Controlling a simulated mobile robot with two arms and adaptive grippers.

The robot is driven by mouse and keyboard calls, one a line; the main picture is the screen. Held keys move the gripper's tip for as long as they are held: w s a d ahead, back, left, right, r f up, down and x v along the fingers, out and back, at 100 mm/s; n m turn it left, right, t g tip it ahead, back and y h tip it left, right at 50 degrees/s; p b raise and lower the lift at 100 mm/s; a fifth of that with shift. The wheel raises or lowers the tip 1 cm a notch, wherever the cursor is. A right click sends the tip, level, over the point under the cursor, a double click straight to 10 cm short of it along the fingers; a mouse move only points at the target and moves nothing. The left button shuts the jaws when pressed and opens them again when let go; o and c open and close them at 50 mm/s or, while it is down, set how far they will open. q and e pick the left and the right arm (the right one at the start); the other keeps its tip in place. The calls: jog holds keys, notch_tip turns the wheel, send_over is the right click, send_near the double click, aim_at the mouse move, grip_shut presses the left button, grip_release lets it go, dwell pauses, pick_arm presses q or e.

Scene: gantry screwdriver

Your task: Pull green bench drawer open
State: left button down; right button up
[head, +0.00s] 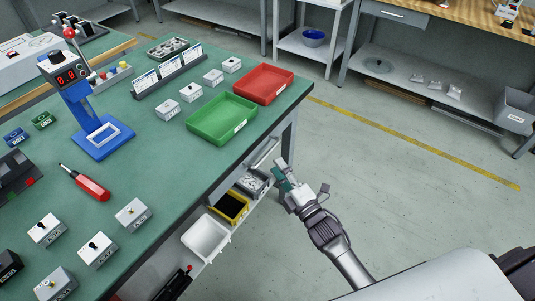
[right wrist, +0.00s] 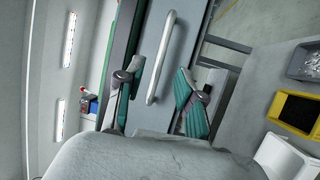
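The green bench (head: 150,170) fills the left of the head view. Under its right edge is the drawer's bar handle (head: 264,152). In the right wrist view the light grey handle (right wrist: 161,57) runs along the grey drawer front (right wrist: 189,32), which looks shut. My right gripper (head: 281,171) is just off the bench's right side, close to the handle. In the right wrist view its two green-padded fingers (right wrist: 156,82) are spread, one on each side of the handle's line, with a gap to it. It holds nothing. My left gripper is not in view.
Below the drawer, a lower shelf holds a grey bin (head: 255,183), a yellow bin (head: 230,206) and a white bin (head: 206,238). Green (head: 222,119) and red (head: 264,84) trays sit on the bench top. The floor (head: 400,170) to the right is clear.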

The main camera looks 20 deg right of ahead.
aim_at(268, 152)
jog(key=x, duration=0.6)
jog(key=shift+w+a, duration=0.1)
jog(key=shift+w, duration=0.05)
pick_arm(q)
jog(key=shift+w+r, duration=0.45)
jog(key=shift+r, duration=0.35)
pick_arm(e)
grip_shut()
